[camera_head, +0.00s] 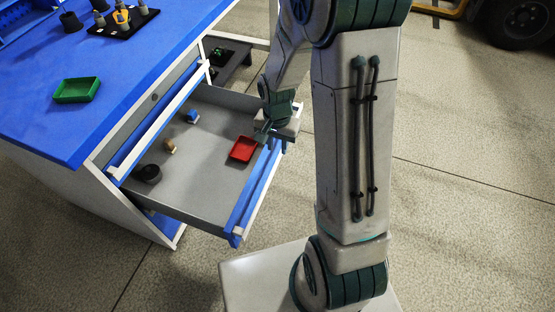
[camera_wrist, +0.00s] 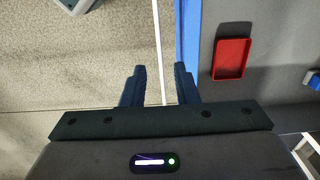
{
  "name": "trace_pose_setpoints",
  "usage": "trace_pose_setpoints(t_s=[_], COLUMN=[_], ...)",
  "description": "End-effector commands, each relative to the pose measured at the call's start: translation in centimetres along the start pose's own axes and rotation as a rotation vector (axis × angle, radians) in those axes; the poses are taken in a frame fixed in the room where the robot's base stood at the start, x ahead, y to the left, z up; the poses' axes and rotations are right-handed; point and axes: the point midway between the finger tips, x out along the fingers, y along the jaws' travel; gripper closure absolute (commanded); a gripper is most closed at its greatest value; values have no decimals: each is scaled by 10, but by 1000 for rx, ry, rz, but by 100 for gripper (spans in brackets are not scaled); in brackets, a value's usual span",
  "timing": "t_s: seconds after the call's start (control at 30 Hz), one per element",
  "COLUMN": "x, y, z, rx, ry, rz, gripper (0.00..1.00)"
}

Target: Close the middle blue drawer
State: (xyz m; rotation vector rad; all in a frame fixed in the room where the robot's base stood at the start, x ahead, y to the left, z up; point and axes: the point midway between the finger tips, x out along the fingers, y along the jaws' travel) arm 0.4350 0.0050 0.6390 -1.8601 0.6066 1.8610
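The blue-fronted drawer (camera_head: 254,195) is pulled far out of the workbench, its grey inside exposed. In the wrist view, its blue front edge (camera_wrist: 188,30) runs up and down, with a thin white strip (camera_wrist: 158,35) to its left. My gripper (camera_head: 270,135) is over the drawer's front edge, near the far corner. In the wrist view my gripper (camera_wrist: 160,75) has its fingers apart, one on each side of the white strip; the right finger overlaps the blue edge. I cannot tell whether they touch the drawer.
The drawer holds a red tray (camera_head: 243,149), a blue block (camera_head: 192,117), a tan piece (camera_head: 169,145) and a black round piece (camera_head: 148,174). A closed blue drawer front (camera_head: 150,122) is above. A green tray (camera_head: 76,90) sits on the blue benchtop (camera_head: 40,125).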

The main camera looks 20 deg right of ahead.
Motion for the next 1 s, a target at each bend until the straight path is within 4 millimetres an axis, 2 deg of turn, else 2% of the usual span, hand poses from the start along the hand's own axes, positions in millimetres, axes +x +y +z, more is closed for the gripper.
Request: trace_pose_setpoints(t_s=[0.03,0.1,0.3,0.5,0.77,0.8,0.87,1.0], x=[15,29,57,67,67,67,67,67], y=[1,1,0,0,0,0,0,0], z=[1,1,1,0,0,0,0,0], rx=[-1,-1,-1,-2,-2,-2,-2,-2], ry=[-4,-4,-2,0,0,0,0,0], rz=[2,2,1,0,0,0,0,0], gripper=[73,73,73,73,73,84,100,100])
